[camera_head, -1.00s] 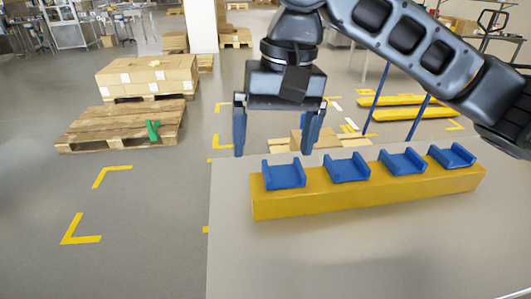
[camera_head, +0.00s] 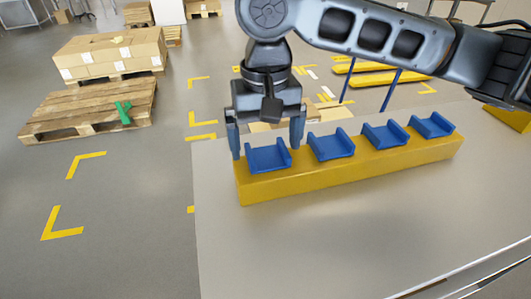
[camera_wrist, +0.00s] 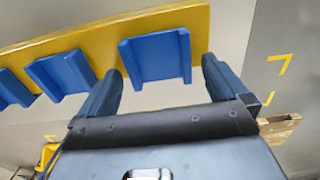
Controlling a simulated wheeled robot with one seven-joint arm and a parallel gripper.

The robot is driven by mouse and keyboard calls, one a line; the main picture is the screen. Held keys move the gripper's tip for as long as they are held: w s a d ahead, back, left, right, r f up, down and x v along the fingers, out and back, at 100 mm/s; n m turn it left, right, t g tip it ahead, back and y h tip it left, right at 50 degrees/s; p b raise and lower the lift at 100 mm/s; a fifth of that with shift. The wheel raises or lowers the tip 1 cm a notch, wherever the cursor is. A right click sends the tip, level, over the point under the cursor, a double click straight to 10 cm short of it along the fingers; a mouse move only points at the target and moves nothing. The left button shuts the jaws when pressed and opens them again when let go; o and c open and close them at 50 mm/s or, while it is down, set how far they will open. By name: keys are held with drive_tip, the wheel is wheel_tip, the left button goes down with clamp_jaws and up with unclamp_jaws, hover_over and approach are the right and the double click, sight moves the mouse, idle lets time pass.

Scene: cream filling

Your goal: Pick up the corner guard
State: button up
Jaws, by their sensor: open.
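Several blue U-shaped pieces, which look like the corner guards, sit in a row on a yellow bar (camera_head: 350,174) on the grey table. My gripper (camera_head: 266,146) is open and empty, pointing down at the leftmost blue corner guard (camera_head: 267,159). Its fingers are on either side of that guard in the head view. In the wrist view the same guard (camera_wrist: 155,58) lies between and just beyond the fingertips (camera_wrist: 161,70), with no clear contact. Another blue guard (camera_wrist: 62,74) is beside the left finger there.
The neighbouring blue guard (camera_head: 331,145) stands close to the right finger. The front of the grey table (camera_head: 330,235) is clear. A wooden pallet (camera_head: 88,110) with a green object (camera_head: 123,112) lies on the floor at left. Another yellow block (camera_head: 512,117) is at the right edge.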

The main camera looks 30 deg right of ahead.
drive_tip(key=shift+f, duration=0.15)
drive_tip(key=c, duration=1.1)
drive_tip(key=shift+o, duration=0.2)
